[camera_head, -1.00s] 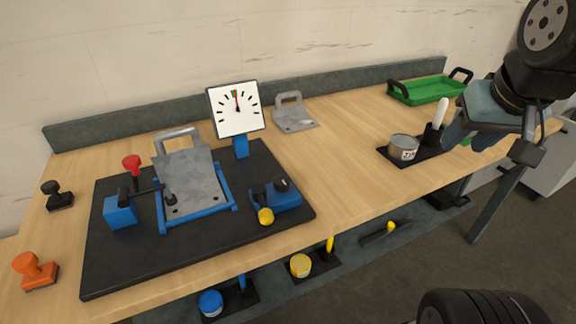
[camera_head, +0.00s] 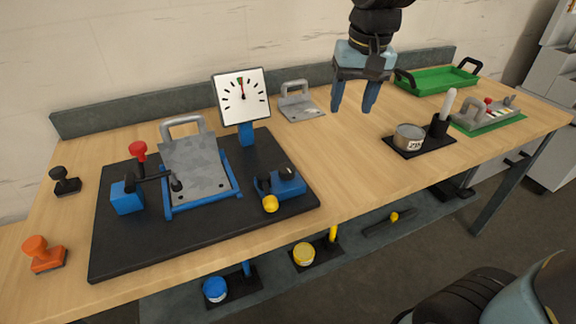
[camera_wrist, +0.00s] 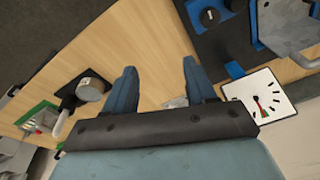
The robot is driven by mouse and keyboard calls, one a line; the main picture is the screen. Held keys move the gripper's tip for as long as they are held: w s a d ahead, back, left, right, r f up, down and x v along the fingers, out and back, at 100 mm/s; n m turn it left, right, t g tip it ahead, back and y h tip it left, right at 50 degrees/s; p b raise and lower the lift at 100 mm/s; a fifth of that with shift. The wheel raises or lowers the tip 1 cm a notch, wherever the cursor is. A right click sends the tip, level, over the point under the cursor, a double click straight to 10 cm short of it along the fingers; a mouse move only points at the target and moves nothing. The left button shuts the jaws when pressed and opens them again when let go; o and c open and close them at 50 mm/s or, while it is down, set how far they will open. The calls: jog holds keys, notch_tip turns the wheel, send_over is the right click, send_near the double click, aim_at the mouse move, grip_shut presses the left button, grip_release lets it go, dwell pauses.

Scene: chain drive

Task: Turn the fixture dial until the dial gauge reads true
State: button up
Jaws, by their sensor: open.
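The dial gauge (camera_head: 241,95) is a white square face on a blue post at the back of the black fixture board (camera_head: 120,245). The fixture dial, a small black knob (camera_head: 286,172), sits on a blue block at the board's right side, above a yellow ball knob (camera_head: 270,203). It also shows in the wrist view (camera_wrist: 210,16). My gripper (camera_head: 354,108) is open, empty and pointing down, above the bench right of the gauge.
A grey plate (camera_head: 195,165) with a handle lies in the blue fixture beside a red-knobbed clamp (camera_head: 138,150). Another plate (camera_head: 300,108) lies behind. A tin (camera_head: 408,138), a green tray (camera_head: 440,80) and stamps (camera_head: 43,254) stand around. Bare bench lies between board and tin.

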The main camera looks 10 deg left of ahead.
jog(key=n+g+h, duration=0.1)
jog(key=g, duration=0.1)
send_over(288, 168)
notch_tip(288, 168, down, 4)
jog(key=f, duration=0.1)
notch_tip(288, 168, down, 13)
jog(key=shift+a+f, duration=0.1)
jog(key=shift+f, duration=0.05)
jog(key=shift+c, duration=0.3)
jog(key=c, duration=0.6)
jog(key=shift+c, duration=0.6)
jog(key=shift+n, duration=0.4)
